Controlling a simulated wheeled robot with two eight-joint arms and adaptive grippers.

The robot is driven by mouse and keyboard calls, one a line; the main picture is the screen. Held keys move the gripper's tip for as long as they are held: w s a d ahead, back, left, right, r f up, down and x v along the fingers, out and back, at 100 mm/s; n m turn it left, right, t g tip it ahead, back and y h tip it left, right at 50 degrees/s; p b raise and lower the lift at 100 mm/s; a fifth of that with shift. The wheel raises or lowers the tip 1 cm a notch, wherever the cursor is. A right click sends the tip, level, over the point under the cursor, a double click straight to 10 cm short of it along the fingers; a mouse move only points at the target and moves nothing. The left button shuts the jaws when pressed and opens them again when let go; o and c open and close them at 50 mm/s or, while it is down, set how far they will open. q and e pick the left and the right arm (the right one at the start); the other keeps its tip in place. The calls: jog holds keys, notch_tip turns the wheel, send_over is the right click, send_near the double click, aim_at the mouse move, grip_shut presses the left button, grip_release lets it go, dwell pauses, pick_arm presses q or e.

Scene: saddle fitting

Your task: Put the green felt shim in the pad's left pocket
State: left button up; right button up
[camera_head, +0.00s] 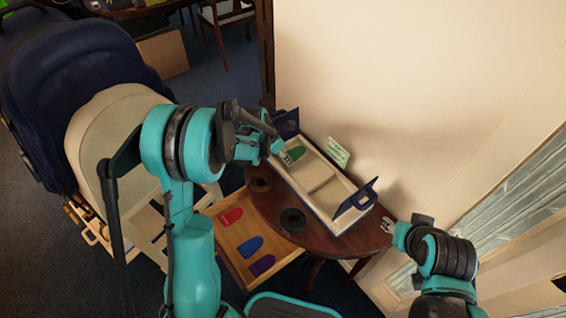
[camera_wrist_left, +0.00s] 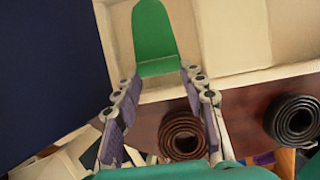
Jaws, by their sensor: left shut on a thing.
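The green felt shim (camera_head: 294,154) is a rounded tongue shape at the left end of the cream pad (camera_head: 326,193). My left gripper (camera_head: 283,158) is shut on its near end. In the left wrist view the shim (camera_wrist_left: 154,32) points away from the fingertips (camera_wrist_left: 160,72), over the pad's left pocket (camera_wrist_left: 119,35). I cannot tell whether it touches the pocket floor. A ridge separates this pocket from the one to its right (camera_wrist_left: 228,35). My right gripper (camera_head: 387,225) is off the table's right edge, apart from the pad; its opening is too small to judge.
The pad's tray has dark blue end pieces (camera_head: 356,200) on a round brown table (camera_head: 330,243). Two dark coiled rolls (camera_head: 293,220) sit in front. Below, an open drawer (camera_head: 283,252) holds red, blue and purple shims. A green card (camera_head: 338,152) stands behind, near the wall.

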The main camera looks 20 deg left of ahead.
aim_at(283, 162)
pick_arm(q)
notch_tip(283, 162, down, 3)
jog(key=shift+f+b, duration=0.2)
jog(key=shift+b, duration=0.4)
jog(key=shift+r, duration=0.1)
jog(key=shift+f, duration=0.25)
jog(key=o, duration=0.8)
jog(key=shift+o, duration=0.2)
jog(key=shift+r, duration=0.1)
jog(key=shift+r, duration=0.1)
